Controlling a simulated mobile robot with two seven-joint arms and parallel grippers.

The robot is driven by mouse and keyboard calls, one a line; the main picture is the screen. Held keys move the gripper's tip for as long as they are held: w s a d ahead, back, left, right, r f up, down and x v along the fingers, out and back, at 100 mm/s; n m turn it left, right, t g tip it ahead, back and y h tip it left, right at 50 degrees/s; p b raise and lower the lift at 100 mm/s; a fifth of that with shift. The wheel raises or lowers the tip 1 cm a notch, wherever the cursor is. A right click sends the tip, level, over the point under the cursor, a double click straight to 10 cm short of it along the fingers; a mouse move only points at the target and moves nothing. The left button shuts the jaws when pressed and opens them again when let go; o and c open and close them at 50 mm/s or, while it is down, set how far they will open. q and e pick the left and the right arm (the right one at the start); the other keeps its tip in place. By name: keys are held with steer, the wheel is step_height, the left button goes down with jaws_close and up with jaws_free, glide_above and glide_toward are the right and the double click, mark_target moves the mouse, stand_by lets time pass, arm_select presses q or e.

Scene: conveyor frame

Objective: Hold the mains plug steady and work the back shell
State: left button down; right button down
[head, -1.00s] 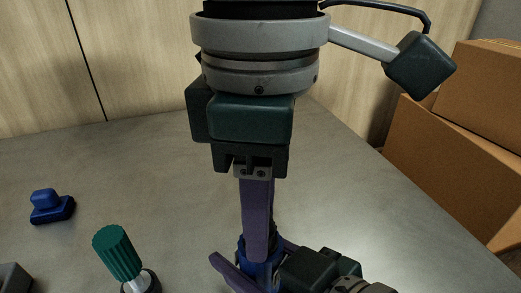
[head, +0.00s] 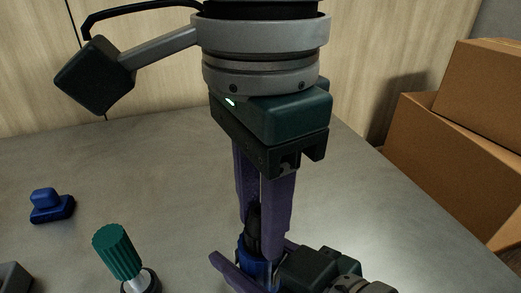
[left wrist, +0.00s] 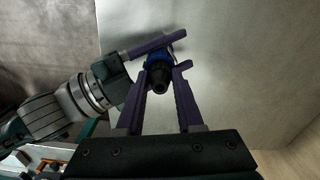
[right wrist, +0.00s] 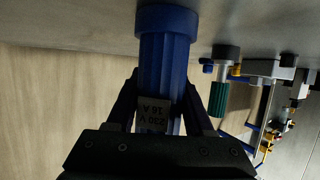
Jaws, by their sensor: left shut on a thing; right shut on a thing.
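The mains plug has a blue body (head: 257,250) and a black back shell (head: 253,216). It is upright, with the shell on top. My left gripper (head: 261,232) reaches down from above, its purple fingers closed on either side of the shell. The shell also shows between those fingers in the left wrist view (left wrist: 160,78). My right gripper (head: 250,268) comes in low from the right and is shut on the blue body. In the right wrist view the ribbed blue body (right wrist: 165,62) fills the jaws, with a pale 230 V 16 A label. The plug's lower end is hidden in the head view.
A small blue block-shaped part (head: 50,206) lies at the left of the grey table (head: 130,165). A green ribbed handle (head: 116,250) stands nearer, beside a grey box corner (head: 14,277). Cardboard boxes (head: 450,150) stand at the right. The table between is clear.

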arm_select(q)
steer(key=shift+c, duration=2.3)
jaws_free()
step_height(320, 180, up, 12)
arm_select(e)
steer(key=shift+c, duration=1)
jaws_free()
